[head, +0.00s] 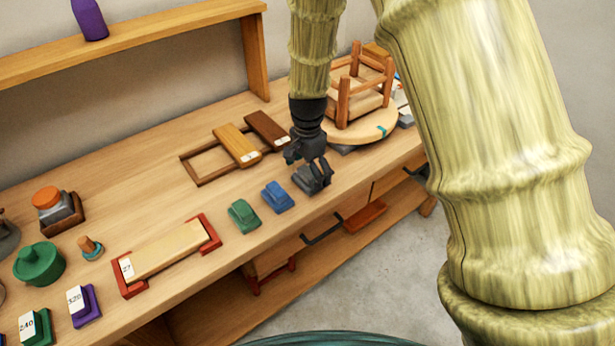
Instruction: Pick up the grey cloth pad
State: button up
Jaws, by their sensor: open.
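The grey cloth pad (313,182) sits on the workbench near its front edge, to the right of a blue pad (278,196) and a green pad (243,216). My gripper (309,166) points down right at the grey pad, with its dark fingers open and overlapping the pad's upper part. The fingers hide some of the pad, and I cannot tell whether they touch it.
A wooden stool (360,92) stands upside down on a round board right behind my gripper. A wooden frame (198,178) with two blocks lies behind left. A wooden block in a red holder (131,289) stands farther left. Bare bench lies between.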

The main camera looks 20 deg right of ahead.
aim_at(307, 172)
jog(key=shift+f, duration=0.35)
jog(key=shift+s, duration=0.1)
jog(key=c, duration=1.6)
jog(key=shift+r, duration=0.5)
notch_tip(307, 172, up, 9)
jog(key=shift+r+b, duration=0.1)
jog(key=shift+b, duration=0.8)
